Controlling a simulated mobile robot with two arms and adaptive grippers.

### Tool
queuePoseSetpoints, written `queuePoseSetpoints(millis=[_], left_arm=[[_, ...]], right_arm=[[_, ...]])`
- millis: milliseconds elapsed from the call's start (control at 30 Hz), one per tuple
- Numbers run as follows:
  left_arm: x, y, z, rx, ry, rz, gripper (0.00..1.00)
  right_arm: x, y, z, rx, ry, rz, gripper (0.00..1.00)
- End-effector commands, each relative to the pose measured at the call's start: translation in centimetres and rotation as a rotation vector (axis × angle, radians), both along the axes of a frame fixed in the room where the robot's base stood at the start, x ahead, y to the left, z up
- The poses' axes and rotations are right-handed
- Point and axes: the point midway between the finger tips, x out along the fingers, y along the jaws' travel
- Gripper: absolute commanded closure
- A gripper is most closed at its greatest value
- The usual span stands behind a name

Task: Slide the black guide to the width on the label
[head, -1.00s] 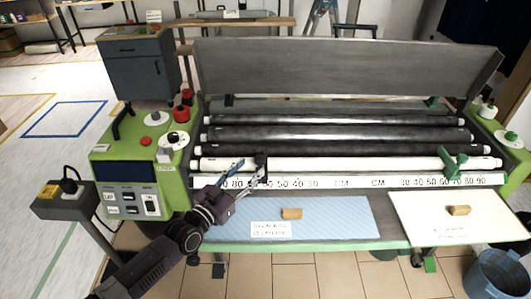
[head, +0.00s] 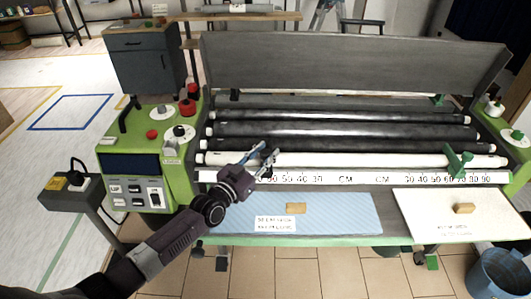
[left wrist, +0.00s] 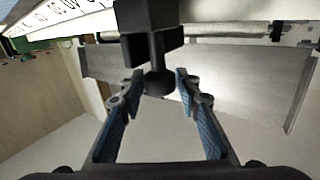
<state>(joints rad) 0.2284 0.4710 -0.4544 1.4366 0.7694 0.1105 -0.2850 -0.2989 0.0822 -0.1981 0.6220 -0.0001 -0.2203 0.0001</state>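The black guide (head: 268,154) sits on the rail at the left half of the white number scale, near the 60 mark. In the left wrist view its dark block with a round knob (left wrist: 157,80) hangs between my fingers. My left gripper (head: 262,160) is at the guide from the front left. Its blue-padded fingers (left wrist: 160,88) are open on either side of the knob, with a gap visible at each side. A white label (head: 275,223) lies on the blue striped sheet; its text is too small to read surely. My right gripper is not in view.
A green guide (head: 459,160) stands on the right half of the scale. The green control box (head: 150,165) stands left of my gripper. Rollers run behind the scale.

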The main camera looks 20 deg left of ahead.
Motion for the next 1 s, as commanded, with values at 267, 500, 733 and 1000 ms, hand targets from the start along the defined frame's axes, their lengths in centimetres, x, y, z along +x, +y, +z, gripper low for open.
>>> queuePoseSetpoints(millis=[267, 500, 733, 1000], left_arm=[[0.0, 0.0, 0.0, 0.000, 0.000, 0.000, 1.00], [0.0, -0.1, 0.0, -0.001, 0.000, 0.000, 1.00], [1.0, -3.5, 0.1, -0.007, 0.001, 0.000, 1.00], [2.5, -8.6, 0.0, -0.004, 0.000, 0.000, 1.00]], right_arm=[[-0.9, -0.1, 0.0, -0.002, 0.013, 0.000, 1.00], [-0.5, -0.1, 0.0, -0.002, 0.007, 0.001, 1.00], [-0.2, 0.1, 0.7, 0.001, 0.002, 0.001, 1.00], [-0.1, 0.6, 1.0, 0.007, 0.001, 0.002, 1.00]])
